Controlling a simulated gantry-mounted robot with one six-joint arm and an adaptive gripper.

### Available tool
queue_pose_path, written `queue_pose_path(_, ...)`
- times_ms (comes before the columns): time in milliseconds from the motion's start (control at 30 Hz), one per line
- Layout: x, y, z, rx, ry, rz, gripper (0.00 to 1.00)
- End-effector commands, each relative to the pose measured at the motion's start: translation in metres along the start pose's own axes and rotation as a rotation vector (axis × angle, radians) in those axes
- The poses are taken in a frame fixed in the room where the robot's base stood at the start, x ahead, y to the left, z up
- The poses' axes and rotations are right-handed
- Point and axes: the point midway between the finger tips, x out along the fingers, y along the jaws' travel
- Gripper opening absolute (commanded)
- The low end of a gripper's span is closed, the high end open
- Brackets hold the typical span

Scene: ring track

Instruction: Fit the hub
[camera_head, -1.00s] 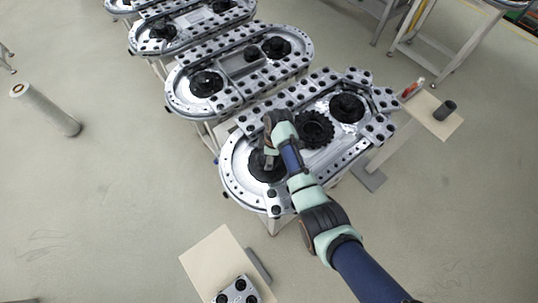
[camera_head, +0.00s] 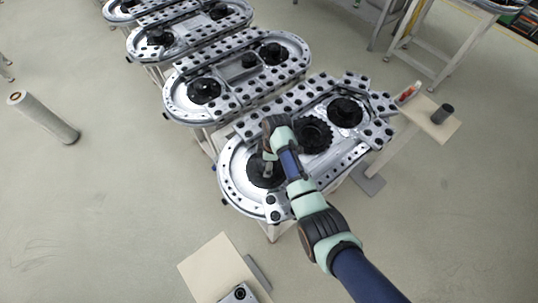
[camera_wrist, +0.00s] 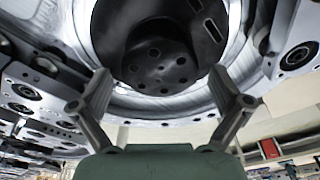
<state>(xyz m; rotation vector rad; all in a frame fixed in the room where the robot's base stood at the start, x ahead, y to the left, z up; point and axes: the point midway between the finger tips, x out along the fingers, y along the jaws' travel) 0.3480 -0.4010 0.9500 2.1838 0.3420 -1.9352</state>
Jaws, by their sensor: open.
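A black round hub (camera_head: 262,176) with a raised centre lies inside the left end of the nearest oval metal ring track (camera_head: 232,187). In the wrist view the hub (camera_wrist: 155,62) shows bolt holes in its raised centre and slots in its flange, with a bright metal ring around it. My gripper (camera_head: 268,166) is over this hub. In the wrist view my gripper (camera_wrist: 166,92) has its fingers spread wide, one at each side of the hub's raised centre. They appear apart from it; I cannot tell the exact gap. My wrist hides part of the track.
A black gear (camera_head: 313,134) and another black hub (camera_head: 345,112) sit further right on the same track. More tracks stand behind. A side shelf at right holds a dark cylinder (camera_head: 442,114). A pale board (camera_head: 215,268) with a metal block (camera_head: 238,294) is at the bottom.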

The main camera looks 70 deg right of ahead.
Motion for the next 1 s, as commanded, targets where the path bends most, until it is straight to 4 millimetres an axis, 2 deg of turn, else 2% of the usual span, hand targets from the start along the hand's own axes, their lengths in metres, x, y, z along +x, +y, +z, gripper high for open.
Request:
queue_pose_path(300,-0.078,0.002,0.0,0.001,0.002,0.007,1.0)
queue_pose_path(433,-0.099,0.001,0.0,0.001,0.002,0.005,1.0)
queue_pose_path(600,-0.108,0.0,0.0,0.0,0.001,0.002,1.0)
queue_pose_path(1000,-0.108,0.0,0.0,0.0,0.001,0.002,1.0)
